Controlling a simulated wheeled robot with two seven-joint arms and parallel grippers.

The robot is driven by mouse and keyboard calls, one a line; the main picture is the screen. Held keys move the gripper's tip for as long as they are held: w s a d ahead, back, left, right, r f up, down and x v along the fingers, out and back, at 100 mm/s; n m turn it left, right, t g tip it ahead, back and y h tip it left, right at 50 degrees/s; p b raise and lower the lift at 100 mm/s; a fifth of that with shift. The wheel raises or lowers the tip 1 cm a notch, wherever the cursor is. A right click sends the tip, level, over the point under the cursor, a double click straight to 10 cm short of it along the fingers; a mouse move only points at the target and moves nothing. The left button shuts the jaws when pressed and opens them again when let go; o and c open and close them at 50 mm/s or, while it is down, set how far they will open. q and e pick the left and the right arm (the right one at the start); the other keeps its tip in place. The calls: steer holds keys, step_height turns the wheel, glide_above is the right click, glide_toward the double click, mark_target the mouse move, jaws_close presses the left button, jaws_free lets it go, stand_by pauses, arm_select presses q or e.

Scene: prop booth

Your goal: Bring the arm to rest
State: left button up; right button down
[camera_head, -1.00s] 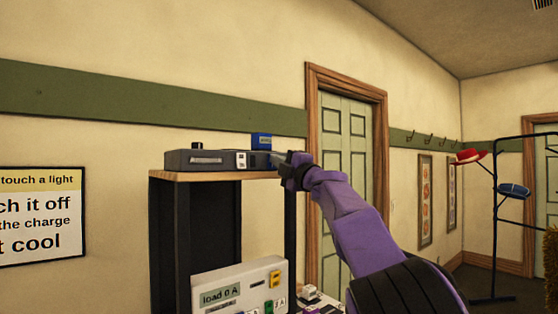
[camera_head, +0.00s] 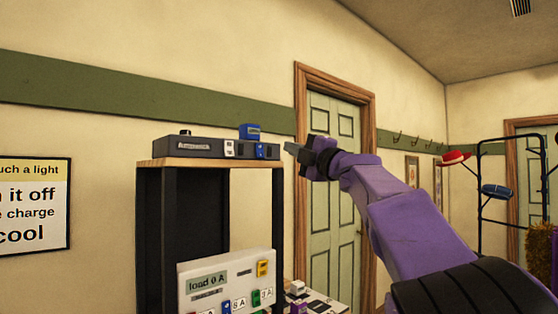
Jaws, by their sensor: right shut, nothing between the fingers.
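My right arm (camera_head: 410,215) is purple with black bands and reaches in from the lower right. My right gripper (camera_head: 292,148) is dark, shut and empty, and points left. It is just right of a dark grey box (camera_head: 200,148) with switches, which sits on a wooden-topped shelf stand (camera_head: 160,162). A small gap shows between the fingertips and the box. My left gripper is out of view.
A blue block (camera_head: 249,131) sits at the grey box. Below, a pale panel reading "load 0 A" (camera_head: 228,283) carries coloured switches. A green door (camera_head: 333,190) stands behind the arm. A rack with hats (camera_head: 481,190) is at the right.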

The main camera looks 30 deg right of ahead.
steer(key=shift+s+d, duration=0.2)
steer(key=shift+s, duration=0.35)
steer(key=shift+s+d, duration=0.15)
steer(key=shift+s, duration=0.4)
